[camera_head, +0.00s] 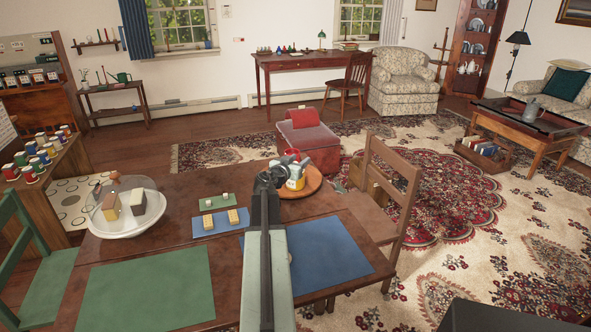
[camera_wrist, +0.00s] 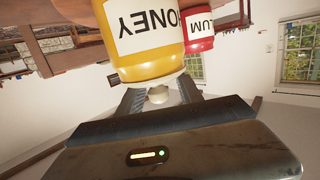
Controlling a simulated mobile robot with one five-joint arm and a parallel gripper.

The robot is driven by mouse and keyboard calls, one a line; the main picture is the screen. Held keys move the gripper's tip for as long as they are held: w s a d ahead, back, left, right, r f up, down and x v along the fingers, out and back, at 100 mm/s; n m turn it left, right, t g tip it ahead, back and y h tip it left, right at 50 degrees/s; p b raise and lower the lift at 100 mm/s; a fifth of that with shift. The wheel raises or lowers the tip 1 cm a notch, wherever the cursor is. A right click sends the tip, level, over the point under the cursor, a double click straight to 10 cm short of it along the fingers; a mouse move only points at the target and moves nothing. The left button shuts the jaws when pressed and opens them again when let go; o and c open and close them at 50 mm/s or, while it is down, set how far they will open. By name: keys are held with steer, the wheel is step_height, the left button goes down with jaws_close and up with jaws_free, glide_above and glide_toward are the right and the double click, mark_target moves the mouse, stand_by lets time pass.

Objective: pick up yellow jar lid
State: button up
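A yellow jar (camera_head: 296,184) with a white label stands on a round wooden tray (camera_head: 314,183) on the dining table. In the wrist view the jar (camera_wrist: 150,66) appears upside down, its label reading HONEY. Its lid end faces my gripper, and a pale round knob (camera_wrist: 158,95) shows there. My gripper (camera_wrist: 160,88) is open, with the knob between its fingers and gaps on both sides. In the head view my gripper (camera_head: 272,177) is at the jar's left side and top, and hides part of it. The lid's edge is hard to make out.
A red jar (camera_wrist: 199,36) stands right behind the yellow one; it also shows in the head view (camera_head: 292,153). A white bowl (camera_head: 128,220) with blocks and a blue mat (camera_head: 218,222) lie left. A chair (camera_head: 387,190) stands at the right table edge.

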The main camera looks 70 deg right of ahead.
jaws_close()
step_height(320, 180, up, 22)
steer(key=p, duration=2.2)
